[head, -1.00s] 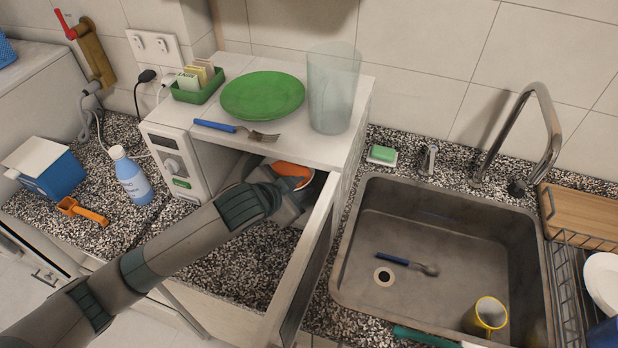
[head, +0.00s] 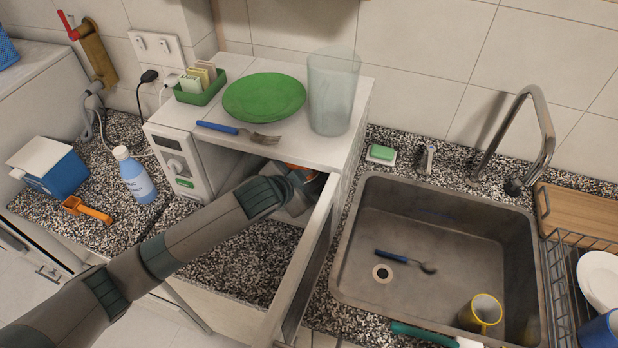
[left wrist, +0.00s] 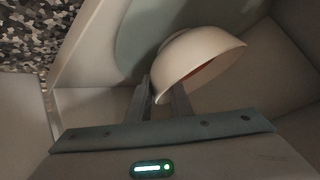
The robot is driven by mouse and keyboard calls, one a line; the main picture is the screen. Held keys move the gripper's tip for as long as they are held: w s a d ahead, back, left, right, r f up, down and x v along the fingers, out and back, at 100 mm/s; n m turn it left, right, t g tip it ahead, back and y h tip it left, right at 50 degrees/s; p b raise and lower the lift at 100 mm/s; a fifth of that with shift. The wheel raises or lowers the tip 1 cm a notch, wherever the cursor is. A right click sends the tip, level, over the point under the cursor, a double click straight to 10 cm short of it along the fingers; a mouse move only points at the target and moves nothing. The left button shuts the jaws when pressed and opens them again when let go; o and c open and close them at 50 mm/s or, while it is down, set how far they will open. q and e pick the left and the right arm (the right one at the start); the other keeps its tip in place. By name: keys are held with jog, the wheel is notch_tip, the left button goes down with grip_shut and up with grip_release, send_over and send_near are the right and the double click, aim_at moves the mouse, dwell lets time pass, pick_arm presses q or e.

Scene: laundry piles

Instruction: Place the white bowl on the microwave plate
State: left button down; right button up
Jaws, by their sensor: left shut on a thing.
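The white bowl (left wrist: 195,62) has an orange-red inside and is tilted in the left wrist view. My left gripper (left wrist: 160,92) is shut on its rim. The grey-green microwave plate (left wrist: 133,35) lies behind the bowl in that view; I cannot tell whether they touch. In the head view my left gripper (head: 297,190) reaches into the open microwave (head: 185,160). Only a small orange part of the bowl (head: 303,170) shows there, and the plate is hidden. My right gripper is not in view.
The open microwave door (head: 312,262) stands close to the right of my left arm. A green plate (head: 264,97), a fork (head: 237,130) and a clear cup (head: 333,95) stand on the microwave's top. The sink (head: 430,190) is to the right.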

pick_arm(q)
jog(key=c, duration=1.6)
grip_release()
jog(key=shift+o, duration=0.2)
jog(key=shift+s, duration=0.1)
jog(key=b+v, duration=0.2)
jog(key=v, duration=1)
jog(key=shift+b, duration=0.35)
